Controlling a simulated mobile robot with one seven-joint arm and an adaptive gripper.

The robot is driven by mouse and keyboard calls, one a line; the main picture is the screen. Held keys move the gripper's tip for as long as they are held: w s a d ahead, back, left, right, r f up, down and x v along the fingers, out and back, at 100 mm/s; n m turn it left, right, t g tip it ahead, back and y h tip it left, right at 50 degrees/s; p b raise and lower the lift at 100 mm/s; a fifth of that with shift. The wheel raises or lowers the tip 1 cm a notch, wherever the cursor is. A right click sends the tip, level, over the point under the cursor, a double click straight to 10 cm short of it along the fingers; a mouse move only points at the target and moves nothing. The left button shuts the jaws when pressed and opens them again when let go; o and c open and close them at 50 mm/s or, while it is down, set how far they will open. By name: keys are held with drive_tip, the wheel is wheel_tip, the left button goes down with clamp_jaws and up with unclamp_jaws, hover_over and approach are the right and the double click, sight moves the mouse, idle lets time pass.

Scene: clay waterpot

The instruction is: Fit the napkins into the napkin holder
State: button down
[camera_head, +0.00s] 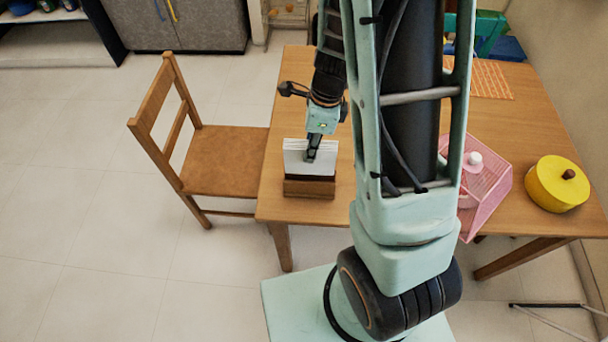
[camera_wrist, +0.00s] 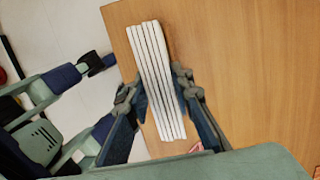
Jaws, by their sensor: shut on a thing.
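The napkins (camera_head: 297,158) are a white upright stack at the table's front left corner. In the wrist view the napkins (camera_wrist: 153,60) show as several white strips side by side with thin dark gaps. My gripper (camera_head: 311,152) points down at them, and in the wrist view its fingers (camera_wrist: 158,95) press on both sides of the stack. The brown wooden napkin holder (camera_head: 309,188) is directly below the napkins in the head view. I cannot tell how deep the napkins sit in it; it is not clearly seen in the wrist view.
The wooden table (camera_head: 284,120) has its left edge close by, with a wooden chair (camera_head: 222,155) beside it. A pink basket (camera_head: 487,180) and a yellow pot (camera_head: 556,184) stand to the right. An orange mat (camera_head: 490,80) lies at the back. My arm covers the table's middle.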

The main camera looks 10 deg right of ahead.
sight(310, 167)
wheel_tip(310, 167, down, 8)
drive_tip(key=shift+f+b, duration=0.2)
drive_tip(key=shift+b, duration=0.5)
drive_tip(key=shift+f, duration=0.1)
drive_tip(key=c, duration=1.7)
unclamp_jaws()
drive_tip(key=r, duration=0.4)
drive_tip(key=d+r+p, duration=0.1)
drive_tip(key=r, duration=0.3)
drive_tip(key=r+p, duration=0.1)
drive_tip(key=r, duration=0.3)
drive_tip(key=shift+s+d, duration=0.35)
drive_tip(key=shift+d, duration=0.05)
